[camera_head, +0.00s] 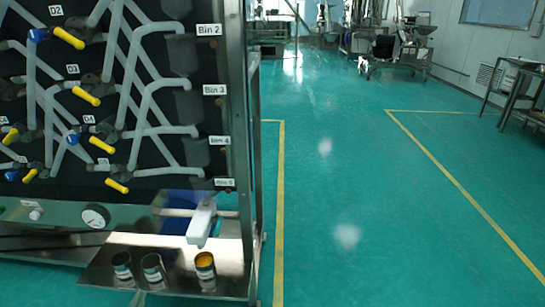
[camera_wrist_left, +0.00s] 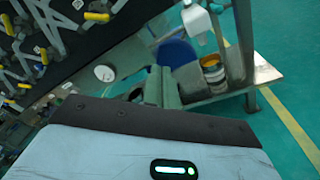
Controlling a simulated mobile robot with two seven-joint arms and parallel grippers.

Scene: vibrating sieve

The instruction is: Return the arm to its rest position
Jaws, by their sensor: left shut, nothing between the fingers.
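My left gripper (camera_wrist_left: 161,87) shows in the left wrist view, its two grey-green fingers together with nothing between them. It points toward the lower part of the valve panel and the metal shelf, apart from the cans as far as I can tell. In the head view I cannot make out the left gripper clearly. My right gripper is in neither view.
The valve panel (camera_head: 105,105) with coloured handles fills the left of the head view. Below it are a gauge (camera_head: 95,216), a white spout (camera_head: 201,222) and a metal shelf (camera_head: 100,276) bearing three cans (camera_head: 205,272). Green floor (camera_head: 350,190) to the right is clear.

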